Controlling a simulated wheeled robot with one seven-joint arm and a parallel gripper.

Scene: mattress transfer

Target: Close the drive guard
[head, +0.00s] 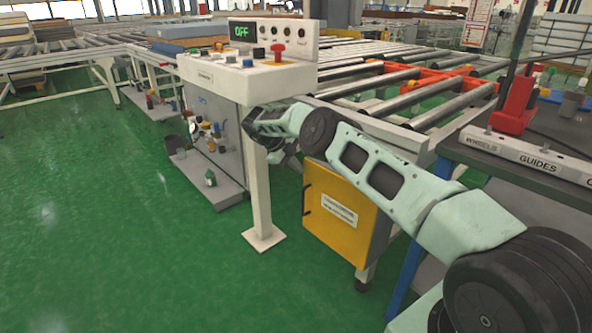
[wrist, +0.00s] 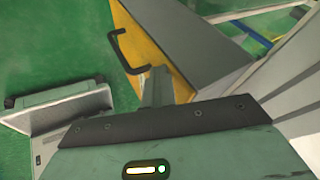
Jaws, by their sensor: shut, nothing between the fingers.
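The drive guard (head: 338,212) is a yellow panel with a white label and a dark handle (head: 306,199), low under the roller conveyor. In the wrist view its yellow face (wrist: 140,38) and black bracket handle (wrist: 122,52) show from above, beside a grey surface. I cannot tell how far open the guard stands. My gripper (wrist: 157,88) is shut and empty, its fingers close to the yellow panel, just below and right of the handle in the picture. It appears apart from the handle. In the head view my arm's end is near the console post, fingers mostly hidden.
A white control console (head: 240,75) with an OFF display stands on a post (head: 262,205) left of the guard. Roller conveyor (head: 400,100) runs above and behind. A workbench with a labelled rail (head: 530,158) is at right. Green floor at left is clear.

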